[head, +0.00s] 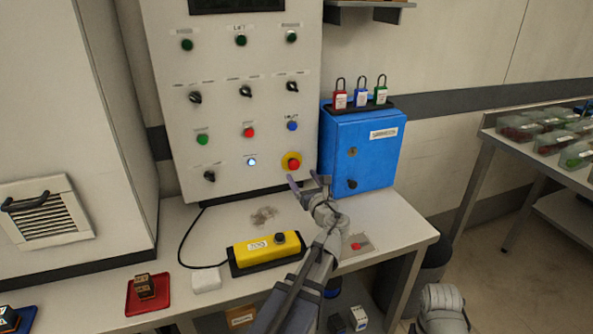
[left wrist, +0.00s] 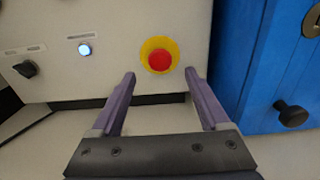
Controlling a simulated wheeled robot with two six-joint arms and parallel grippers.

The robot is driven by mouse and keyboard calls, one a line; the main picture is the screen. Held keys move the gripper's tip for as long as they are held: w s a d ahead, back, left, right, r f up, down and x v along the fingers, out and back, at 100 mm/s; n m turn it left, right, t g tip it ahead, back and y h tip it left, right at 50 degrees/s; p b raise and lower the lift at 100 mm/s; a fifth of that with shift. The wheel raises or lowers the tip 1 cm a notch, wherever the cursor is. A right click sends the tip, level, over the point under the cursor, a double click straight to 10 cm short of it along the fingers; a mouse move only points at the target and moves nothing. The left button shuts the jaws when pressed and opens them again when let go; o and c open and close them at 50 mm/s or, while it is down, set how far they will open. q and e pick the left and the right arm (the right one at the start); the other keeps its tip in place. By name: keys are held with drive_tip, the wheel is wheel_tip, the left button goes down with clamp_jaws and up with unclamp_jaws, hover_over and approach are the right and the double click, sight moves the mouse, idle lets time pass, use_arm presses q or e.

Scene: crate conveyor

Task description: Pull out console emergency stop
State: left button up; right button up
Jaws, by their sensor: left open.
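The emergency stop is a red mushroom button (head: 292,163) on a yellow ring, low on the right of the grey console panel (head: 225,130). In the left wrist view the red button (left wrist: 159,60) shows just beyond and between the fingertips. My left gripper (head: 308,182) is open and empty, just in front of and slightly below the button, not around it. Its two purple fingers (left wrist: 160,82) point at the panel. Part of my other arm shows at the lower right in the head view, but its gripper jaws are not seen.
A blue cabinet (head: 362,155) with a black knob stands close right of the button, with padlocks on top. A yellow pendant box (head: 267,249) lies on the table below. A lit button (left wrist: 85,49) and a black selector knob (left wrist: 26,69) sit left of the stop.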

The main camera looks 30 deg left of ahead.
sight(295, 166)
use_arm(q)
drive_tip(key=shift+x, duration=2.75)
clamp_jaws()
